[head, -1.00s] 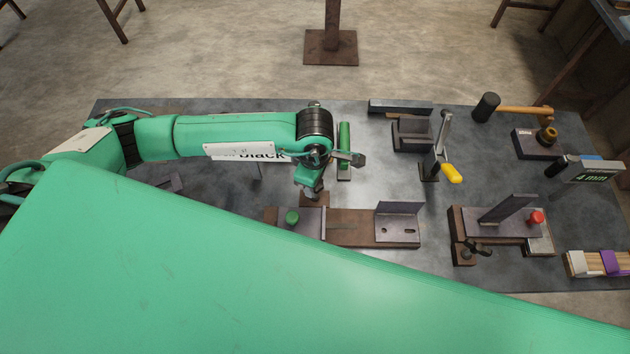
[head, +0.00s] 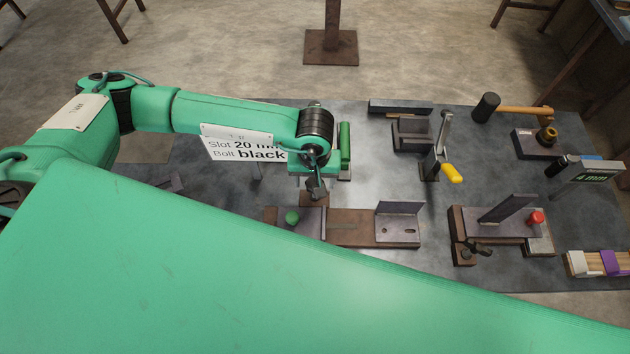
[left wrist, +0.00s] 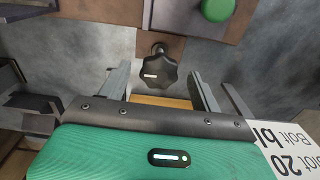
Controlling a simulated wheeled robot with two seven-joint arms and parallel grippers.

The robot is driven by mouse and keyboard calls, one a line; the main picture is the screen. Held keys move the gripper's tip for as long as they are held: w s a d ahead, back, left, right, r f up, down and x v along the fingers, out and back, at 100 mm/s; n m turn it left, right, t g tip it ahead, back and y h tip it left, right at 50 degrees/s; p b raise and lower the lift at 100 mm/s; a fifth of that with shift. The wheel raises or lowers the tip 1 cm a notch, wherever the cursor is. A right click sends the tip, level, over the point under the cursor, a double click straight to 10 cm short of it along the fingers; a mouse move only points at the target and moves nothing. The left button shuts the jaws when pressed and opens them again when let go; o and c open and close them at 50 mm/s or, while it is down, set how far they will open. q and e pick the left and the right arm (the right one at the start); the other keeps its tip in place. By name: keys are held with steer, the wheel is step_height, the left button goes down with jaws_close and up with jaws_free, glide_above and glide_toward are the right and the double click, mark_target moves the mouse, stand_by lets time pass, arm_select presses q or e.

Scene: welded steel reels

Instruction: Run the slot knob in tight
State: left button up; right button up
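In the left wrist view the slot knob (left wrist: 158,72) is a black lobed knob with a pale mark, on a short stem at the edge of a brown block. My left gripper (left wrist: 161,78) is open, with one finger on each side of the knob and visible gaps between. In the head view my left gripper (head: 316,188) points down at the back edge of the fixture (head: 350,228), and the knob is hard to make out there. The fixture carries a green ball knob (head: 292,217) and a slotted angle bracket (head: 398,222). My right gripper is out of view.
A sign (head: 245,146) reading "Slot 20 mm, Bolt black" stands beside my left forearm.

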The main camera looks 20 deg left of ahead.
mark_target(315, 183)
arm_select(q)
steer(key=o, duration=0.8)
steer(key=shift+c, duration=0.2)
steer(key=shift+r, duration=0.1)
steer(key=shift+r+p, duration=0.5)
steer(key=shift+r, duration=0.95)
steer(key=shift+r+p, duration=0.45)
steer(key=shift+r, duration=1.5)
steer(key=shift+s+f, duration=0.1)
